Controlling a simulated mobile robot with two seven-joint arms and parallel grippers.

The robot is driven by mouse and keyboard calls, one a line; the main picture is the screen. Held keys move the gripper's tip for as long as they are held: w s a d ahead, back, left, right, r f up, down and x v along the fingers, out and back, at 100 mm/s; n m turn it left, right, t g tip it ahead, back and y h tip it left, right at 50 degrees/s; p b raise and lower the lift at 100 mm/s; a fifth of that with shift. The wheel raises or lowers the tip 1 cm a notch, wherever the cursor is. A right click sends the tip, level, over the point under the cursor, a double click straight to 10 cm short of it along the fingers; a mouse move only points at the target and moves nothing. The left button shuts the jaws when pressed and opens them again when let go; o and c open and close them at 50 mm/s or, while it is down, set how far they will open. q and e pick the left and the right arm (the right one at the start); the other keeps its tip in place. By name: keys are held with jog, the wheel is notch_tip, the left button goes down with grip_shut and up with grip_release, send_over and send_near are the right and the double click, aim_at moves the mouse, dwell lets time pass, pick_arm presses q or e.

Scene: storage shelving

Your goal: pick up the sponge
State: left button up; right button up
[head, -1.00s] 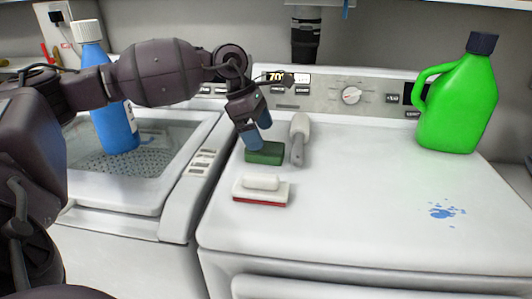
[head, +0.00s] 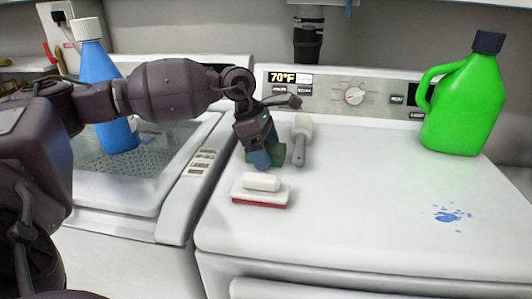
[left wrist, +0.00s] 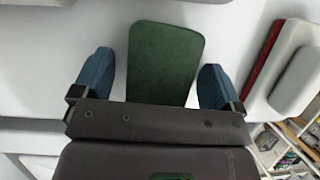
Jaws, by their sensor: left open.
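The green sponge (head: 279,150) lies on top of the white dryer, partly hidden behind my left gripper (head: 266,160) in the head view. In the left wrist view the sponge (left wrist: 165,62) sits between the two blue fingertips of my left gripper (left wrist: 155,82). There is a gap between each finger and the sponge's sides. The left gripper is open and points down at the sponge. My right gripper is not in view.
A red and white scrub brush (head: 261,190) lies just in front of the sponge. A grey-handled brush (head: 301,140) lies close to its right. A green jug (head: 462,110) stands back right, and blue spill spots (head: 447,216) mark the dryer top. A blue bottle (head: 120,134) stands left.

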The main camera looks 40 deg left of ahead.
aim_at(266, 147)
pick_arm(q)
jog(key=shift+c, duration=0.4)
jog(key=c, duration=0.9)
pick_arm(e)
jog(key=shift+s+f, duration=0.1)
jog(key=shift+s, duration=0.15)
pick_arm(q)
jog(key=shift+r, duration=0.4)
notch_tip(266, 147, up, 20)
jog(key=p, duration=0.2)
jog(key=shift+f, duration=0.25)
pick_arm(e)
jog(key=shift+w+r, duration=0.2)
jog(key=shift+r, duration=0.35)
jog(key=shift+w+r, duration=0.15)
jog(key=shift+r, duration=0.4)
